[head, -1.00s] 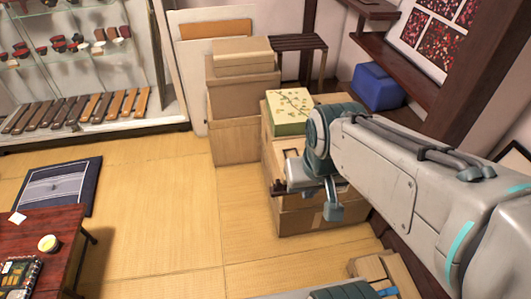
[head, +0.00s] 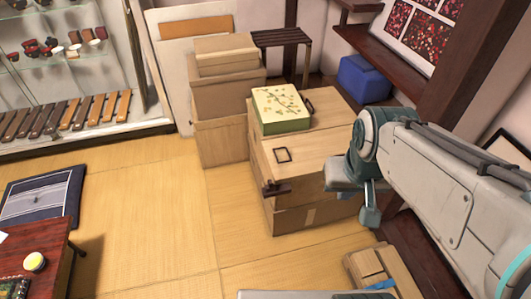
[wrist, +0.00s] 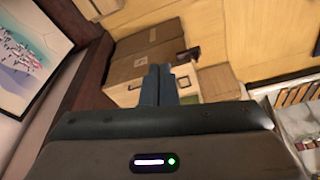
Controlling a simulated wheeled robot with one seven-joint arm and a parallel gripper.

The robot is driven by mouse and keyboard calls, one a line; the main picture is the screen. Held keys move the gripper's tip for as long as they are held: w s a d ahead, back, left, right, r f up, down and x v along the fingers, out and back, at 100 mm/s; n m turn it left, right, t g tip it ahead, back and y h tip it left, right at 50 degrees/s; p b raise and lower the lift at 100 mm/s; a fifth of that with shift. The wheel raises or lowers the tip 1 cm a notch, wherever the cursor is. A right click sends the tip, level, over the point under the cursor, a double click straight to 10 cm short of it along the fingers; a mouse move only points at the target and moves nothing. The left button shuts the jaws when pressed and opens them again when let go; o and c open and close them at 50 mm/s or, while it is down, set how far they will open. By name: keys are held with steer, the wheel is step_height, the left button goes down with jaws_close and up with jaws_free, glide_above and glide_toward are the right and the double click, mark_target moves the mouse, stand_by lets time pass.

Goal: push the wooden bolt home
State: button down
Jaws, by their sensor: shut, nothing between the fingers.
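The wooden bolt (head: 275,188) is a short dark brown piece at the upper front left corner of a large tan chest (head: 313,160). From this angle I cannot tell how far in it sits. My gripper (head: 370,215) is to the right of the chest in the head view, clear of the bolt, and partly overlaps the chest's right side. In the wrist view its two fingers (wrist: 158,85) are together and empty.
Stacked cartons (head: 229,95) stand to the left. A low red table (head: 35,250) is at lower left.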

mark_target(270, 186)
steer(key=w+a+f+n+h+b, duration=0.15)
steer(key=w+a+f+b, duration=0.25)
steer(key=w+f+b, duration=0.4)
steer(key=w+a+f+h+b, duration=0.3)
steer(key=w+a+f+b, duration=0.1)
steer(key=w+f+b, duration=0.4)
steer(key=w+a+f+t+b, duration=0.1)
steer(key=w+a+f+b, duration=0.3)
steer(key=a+f, duration=0.4)
steer(key=w+a+f+t+b, duration=0.2)
steer(key=w+a+f+b, duration=0.3)
steer(key=w+a+f, duration=0.2)
step_height(270, 186, down, 3)
steer(key=shift+a+f+n+b, duration=0.15)
steer(key=shift+a+n+b, duration=0.2)
steer(key=shift+a, duration=0.75)
steer(key=w+d+f+b, duration=0.3)
steer(key=w+d+f, duration=0.3)
steer(key=d+f, duration=0.1)
steer(key=shift+d+f, duration=0.2)
steer(key=shift+f, duration=0.3)
steer(key=shift+s, duration=0.1)
